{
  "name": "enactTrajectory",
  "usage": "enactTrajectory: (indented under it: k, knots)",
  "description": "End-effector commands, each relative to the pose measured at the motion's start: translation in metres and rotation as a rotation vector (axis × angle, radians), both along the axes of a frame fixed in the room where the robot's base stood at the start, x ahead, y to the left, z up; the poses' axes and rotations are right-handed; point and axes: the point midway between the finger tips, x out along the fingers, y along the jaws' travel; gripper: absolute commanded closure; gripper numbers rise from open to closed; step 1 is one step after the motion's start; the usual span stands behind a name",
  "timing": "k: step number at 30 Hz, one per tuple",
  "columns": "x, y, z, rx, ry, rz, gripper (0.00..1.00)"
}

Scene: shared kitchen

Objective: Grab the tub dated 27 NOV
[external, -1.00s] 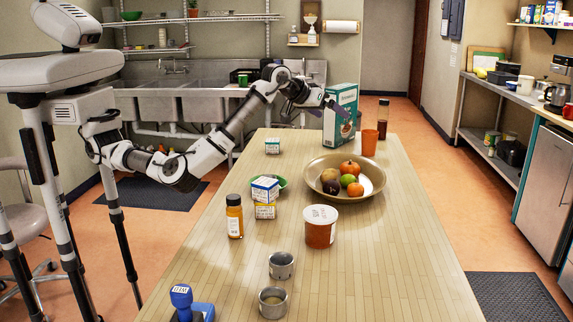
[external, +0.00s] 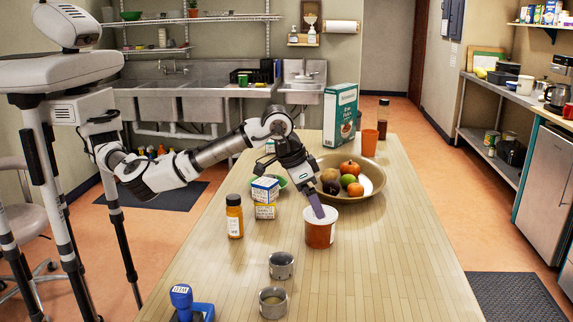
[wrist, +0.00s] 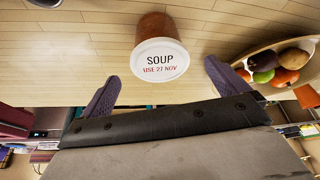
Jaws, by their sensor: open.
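The tub (external: 320,235) is orange-red with a white lid and stands on the wooden table. In the wrist view the tub's lid (wrist: 160,60) reads "SOUP USE 27 NOV". My gripper (external: 318,211) is over the tub in the external view, its fingers pointing down and covering part of the lid. In the wrist view my gripper (wrist: 160,82) is open, with one purple-grey finger on each side of the lid and nothing held between them. I cannot tell whether a finger touches the tub.
A bowl of fruit (external: 372,192) stands just behind the tub. Stacked small boxes (external: 265,197) and an orange bottle (external: 234,216) stand to its left. Two metal cups (external: 281,266) and a blue stamp (external: 182,300) are nearer. The table's right front is clear.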

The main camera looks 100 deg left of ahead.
Motion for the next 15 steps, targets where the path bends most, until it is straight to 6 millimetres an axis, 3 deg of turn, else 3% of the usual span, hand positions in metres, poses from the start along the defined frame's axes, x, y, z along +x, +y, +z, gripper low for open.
enactTrajectory:
  k: [5, 15]
  knots:
    - [0.006, 0.002, -0.009, -0.001, 0.001, -0.001, 0.01]
    - [0.024, 0.008, -0.047, 0.000, -0.001, 0.000, 0.01]
